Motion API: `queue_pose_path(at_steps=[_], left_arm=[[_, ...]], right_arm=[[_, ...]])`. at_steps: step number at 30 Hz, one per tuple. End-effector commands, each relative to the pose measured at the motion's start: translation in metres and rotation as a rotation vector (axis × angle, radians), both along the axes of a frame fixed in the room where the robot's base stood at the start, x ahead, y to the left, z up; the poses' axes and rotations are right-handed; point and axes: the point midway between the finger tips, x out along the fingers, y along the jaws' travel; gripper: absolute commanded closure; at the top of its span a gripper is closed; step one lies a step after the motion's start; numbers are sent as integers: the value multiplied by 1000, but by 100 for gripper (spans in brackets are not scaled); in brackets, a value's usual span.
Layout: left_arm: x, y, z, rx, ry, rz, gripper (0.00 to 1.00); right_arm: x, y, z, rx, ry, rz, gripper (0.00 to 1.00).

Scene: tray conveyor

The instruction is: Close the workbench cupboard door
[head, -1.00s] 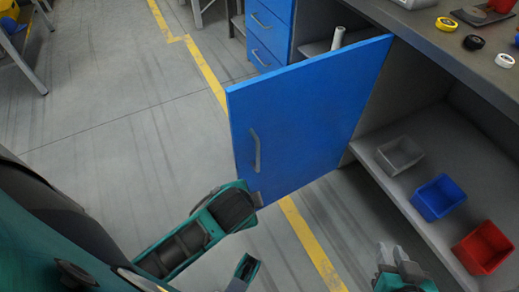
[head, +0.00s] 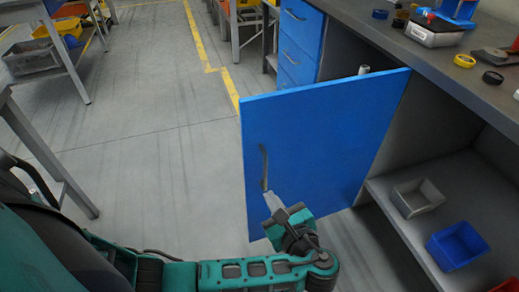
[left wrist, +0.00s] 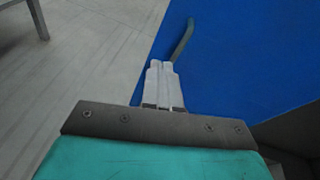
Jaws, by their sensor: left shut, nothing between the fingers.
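The blue cupboard door (head: 325,140) stands wide open, swung out from the grey workbench. Its grey handle (head: 264,168) is on the face toward me, near the free left edge. My left gripper (head: 271,200) is shut and empty, close to the lower end of the handle. In the left wrist view the closed fingers (left wrist: 161,66) point along the blue door (left wrist: 245,60), with the handle (left wrist: 182,40) just beyond the tips. I cannot tell whether they touch. My right gripper is not in view.
The open cupboard's shelf (head: 405,228) holds a grey bin (head: 417,198), a blue bin (head: 457,245) and a red bin at the lower right corner. Blue drawers (head: 301,40) stand behind the door. Tape rolls lie on the bench top (head: 440,65). The floor left of the door is clear.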

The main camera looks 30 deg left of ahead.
Motion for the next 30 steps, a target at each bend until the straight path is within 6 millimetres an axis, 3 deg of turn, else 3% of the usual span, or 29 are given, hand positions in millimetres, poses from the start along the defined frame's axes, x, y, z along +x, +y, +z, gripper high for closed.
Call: queue_pose_path(at_steps=[4,10,24,30], left_arm=[[18,-5,21,257,9,-62,100],[29,4,25,323,12,-72,100],[86,78,24,317,11,-71,100],[102,98,24,314,12,-73,100]], right_arm=[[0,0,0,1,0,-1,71],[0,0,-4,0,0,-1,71],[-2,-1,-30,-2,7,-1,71],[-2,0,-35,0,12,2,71]])
